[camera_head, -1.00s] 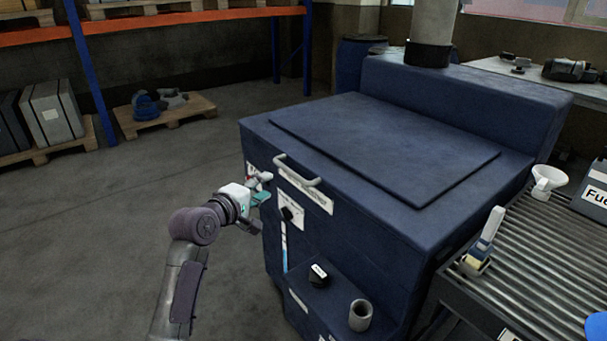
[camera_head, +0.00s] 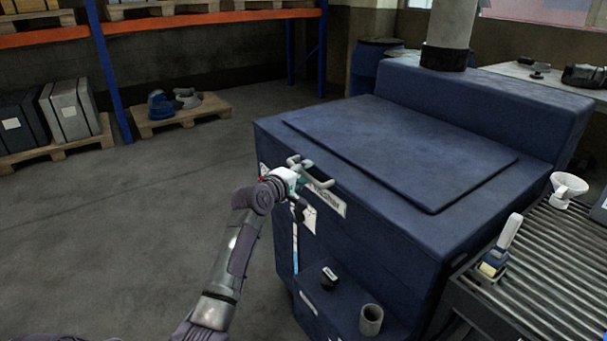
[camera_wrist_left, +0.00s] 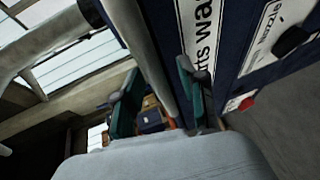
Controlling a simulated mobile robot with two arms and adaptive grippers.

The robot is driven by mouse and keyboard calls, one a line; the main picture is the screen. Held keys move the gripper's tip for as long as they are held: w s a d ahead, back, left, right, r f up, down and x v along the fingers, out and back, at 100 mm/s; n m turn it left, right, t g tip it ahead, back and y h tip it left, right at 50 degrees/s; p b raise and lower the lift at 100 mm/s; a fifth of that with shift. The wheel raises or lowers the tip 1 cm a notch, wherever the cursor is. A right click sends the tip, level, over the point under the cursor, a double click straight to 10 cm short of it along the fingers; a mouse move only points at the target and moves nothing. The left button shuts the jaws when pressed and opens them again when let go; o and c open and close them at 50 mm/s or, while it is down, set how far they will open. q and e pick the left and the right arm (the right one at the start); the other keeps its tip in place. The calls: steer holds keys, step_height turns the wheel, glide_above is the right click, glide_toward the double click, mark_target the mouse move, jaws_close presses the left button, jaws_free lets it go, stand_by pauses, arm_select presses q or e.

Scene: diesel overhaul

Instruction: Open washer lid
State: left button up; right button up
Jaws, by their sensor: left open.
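The washer (camera_head: 400,235) is a large dark blue cabinet. Its lid (camera_head: 420,150) is a flat blue panel lying shut on the top. A light grey bar handle (camera_head: 325,184) sits at the top front edge, above a white label. My left gripper (camera_head: 303,168) is at the far end of this handle and covers part of it. In the left wrist view, the green fingers of the left gripper (camera_wrist_left: 158,95) stand apart, with the grey handle bar (camera_wrist_left: 150,55) running between them. I cannot tell whether they touch it. My right gripper is not in view.
A roller conveyor (camera_head: 540,265) with a brush-like tool (camera_head: 500,250) and a white funnel (camera_head: 567,188) stands at the right. A grey cup (camera_head: 371,319) sits on the washer's front ledge. The floor at the left is clear. Pallets and an orange-beamed rack stand behind.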

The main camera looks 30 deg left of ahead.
arm_select(q)
jaws_close()
